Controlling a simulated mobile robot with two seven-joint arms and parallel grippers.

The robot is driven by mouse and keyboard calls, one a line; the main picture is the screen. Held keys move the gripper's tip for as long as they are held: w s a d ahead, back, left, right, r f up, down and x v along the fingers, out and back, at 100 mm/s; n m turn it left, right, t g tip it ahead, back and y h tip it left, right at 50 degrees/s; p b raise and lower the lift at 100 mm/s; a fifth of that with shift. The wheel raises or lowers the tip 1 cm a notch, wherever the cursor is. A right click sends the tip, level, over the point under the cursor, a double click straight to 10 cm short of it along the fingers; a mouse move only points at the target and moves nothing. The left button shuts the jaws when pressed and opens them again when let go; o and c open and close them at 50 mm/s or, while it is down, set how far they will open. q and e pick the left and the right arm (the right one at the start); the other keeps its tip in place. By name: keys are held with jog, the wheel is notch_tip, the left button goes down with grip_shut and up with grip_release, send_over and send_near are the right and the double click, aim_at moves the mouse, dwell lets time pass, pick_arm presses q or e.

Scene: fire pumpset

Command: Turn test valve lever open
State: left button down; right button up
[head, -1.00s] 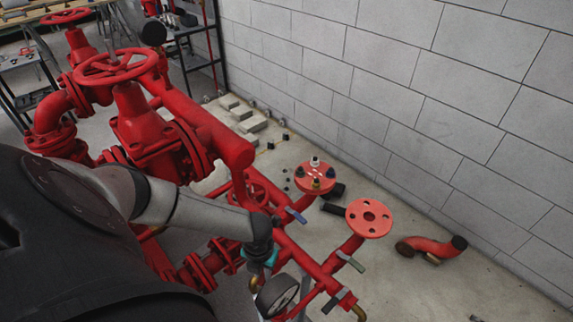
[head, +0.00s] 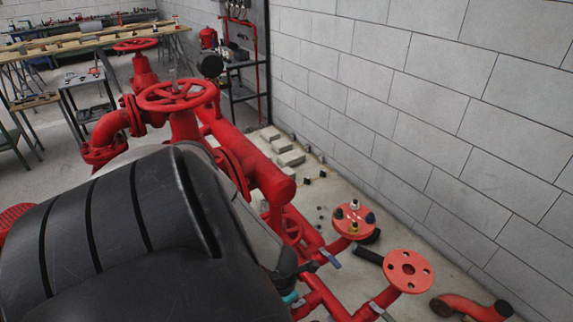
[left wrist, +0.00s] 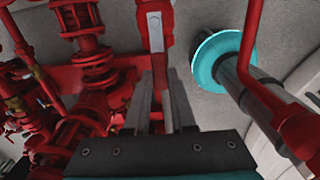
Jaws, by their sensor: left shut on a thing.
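In the left wrist view, my left gripper (left wrist: 165,115) is shut on a narrow pale grey lever (left wrist: 156,34) running up between its fingers. The lever's far end, with a small hole, lies against red metalwork. I cannot tell for certain that this is the test valve lever, nor its exact angle. In the head view, a blue-handled lever (head: 331,259) and a greyish lever (head: 379,309) sit on the red pipe branches. There my left wrist shows at the lower middle, but my arm and the frame edge hide its fingertips. My right gripper is in neither view.
Red flanged outlets (head: 408,271) (head: 354,219) stand to the right of my arm. A red handwheel (head: 177,94) and thick red pipework rise behind it. A block wall (head: 440,110) bounds the right side. In the wrist view, a teal-flanged cylinder (left wrist: 214,62) is close on the right.

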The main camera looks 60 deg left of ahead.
pick_arm(q)
jog(key=shift+a, duration=0.1)
jog(key=c, duration=0.7)
grip_release()
jog(key=shift+c, duration=0.2)
notch_tip(320, 180, up, 15)
jog(key=p, duration=0.1)
jog(key=shift+r+p, duration=0.15)
jog(key=shift+p, duration=0.15)
